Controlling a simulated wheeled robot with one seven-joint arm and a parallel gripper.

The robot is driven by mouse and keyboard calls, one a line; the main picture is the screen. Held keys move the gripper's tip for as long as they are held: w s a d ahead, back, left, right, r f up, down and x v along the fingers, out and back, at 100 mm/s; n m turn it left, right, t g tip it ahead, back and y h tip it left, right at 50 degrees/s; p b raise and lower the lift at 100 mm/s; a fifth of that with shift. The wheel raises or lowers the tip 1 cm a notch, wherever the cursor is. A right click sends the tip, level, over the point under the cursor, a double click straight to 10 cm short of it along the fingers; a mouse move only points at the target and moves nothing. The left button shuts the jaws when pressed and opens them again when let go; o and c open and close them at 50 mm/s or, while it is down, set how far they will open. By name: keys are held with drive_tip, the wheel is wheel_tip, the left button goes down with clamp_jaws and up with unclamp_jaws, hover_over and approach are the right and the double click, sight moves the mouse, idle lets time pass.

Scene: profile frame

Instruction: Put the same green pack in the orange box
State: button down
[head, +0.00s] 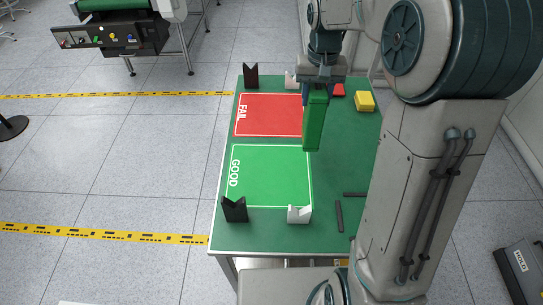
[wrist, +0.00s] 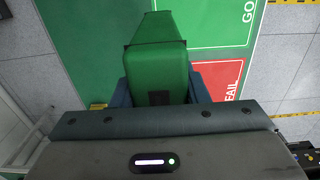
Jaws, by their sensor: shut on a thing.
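The green pack (head: 315,124) hangs upright from my gripper (head: 318,86), in the air above the green table. In the head view it overlaps the right edges of the red FAIL and green GOOD areas. In the wrist view the pack (wrist: 156,66) sits between the blue fingers of my gripper (wrist: 160,88), which is shut on it. No orange box shows clearly in either view. A small orange-yellow patch (head: 342,262) shows low in the head view, mostly hidden by my body, and I cannot tell what it is.
The table carries a FAIL area (head: 270,115), a GOOD area (head: 268,176), black and white V-shaped holders at their corners, a red block (head: 338,90), a yellow block (head: 365,101) and dark bars (head: 339,216). My arm covers the table's right side.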

drive_tip(key=shift+w+a, duration=0.1)
drive_tip(key=shift+a, duration=0.05)
drive_tip(key=s+a+f+p, duration=0.2)
drive_tip(key=s+a+f, duration=0.1)
drive_tip(key=a+f, duration=0.7)
drive_tip(key=shift+s+a+f+p, duration=0.35)
drive_tip(key=shift+s+f+p, duration=0.05)
drive_tip(key=shift+f, duration=0.2)
drive_tip(key=c, duration=0.8)
unclamp_jaws()
drive_tip(key=shift+r, duration=0.1)
